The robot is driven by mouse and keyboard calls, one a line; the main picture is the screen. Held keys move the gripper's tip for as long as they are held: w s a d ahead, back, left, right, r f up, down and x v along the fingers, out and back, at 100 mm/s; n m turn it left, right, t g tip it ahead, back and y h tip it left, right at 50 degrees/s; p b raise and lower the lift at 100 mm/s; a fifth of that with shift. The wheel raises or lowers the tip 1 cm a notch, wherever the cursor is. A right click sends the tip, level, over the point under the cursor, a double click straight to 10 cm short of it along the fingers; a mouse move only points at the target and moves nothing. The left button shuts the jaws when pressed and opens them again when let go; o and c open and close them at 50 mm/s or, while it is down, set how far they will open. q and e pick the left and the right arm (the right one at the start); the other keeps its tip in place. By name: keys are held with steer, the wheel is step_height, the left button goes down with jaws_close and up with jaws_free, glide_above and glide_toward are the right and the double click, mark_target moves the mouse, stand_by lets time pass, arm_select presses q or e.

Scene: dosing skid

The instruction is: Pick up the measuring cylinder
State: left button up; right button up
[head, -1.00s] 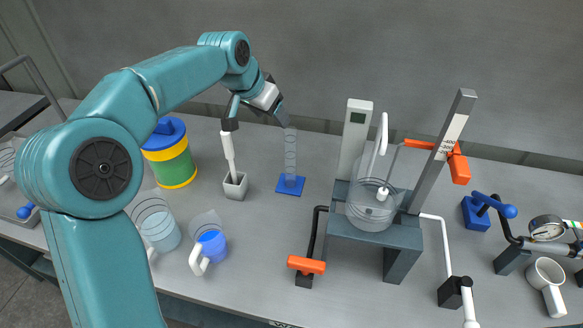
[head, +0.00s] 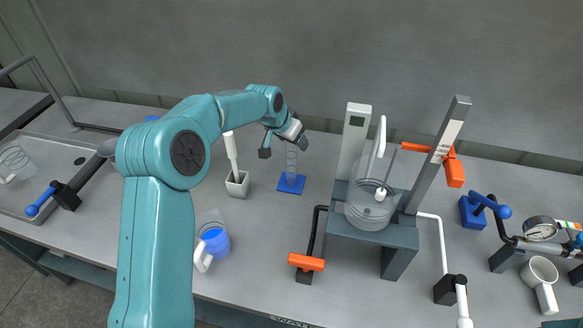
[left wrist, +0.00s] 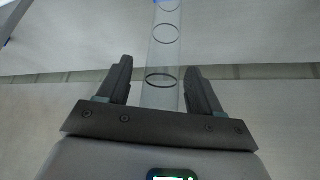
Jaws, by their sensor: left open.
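The measuring cylinder (head: 291,163) is a clear tube with dark rings, standing upright on a blue square base (head: 291,184) on the bench. My left gripper (head: 284,146) is at the upper part of the tube in the head view, and my wrist hides its top. In the left wrist view the clear tube (left wrist: 164,45) lies between the two dark fingers of the left gripper (left wrist: 160,70). The fingers are apart, with a visible gap on each side of the tube. My right gripper is not in view.
A grey holder (head: 237,185) with a white-handled tool stands left of the cylinder. A blue jug (head: 214,242) is nearer the front. A stirrer stand with a glass vessel (head: 370,206) and an orange-handled valve (head: 306,262) stand to the right. A sink (head: 70,150) is far left.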

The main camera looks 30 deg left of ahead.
arm_select(q)
steer(key=shift+x, duration=0.85)
jaws_close()
steer(key=shift+r, duration=0.1)
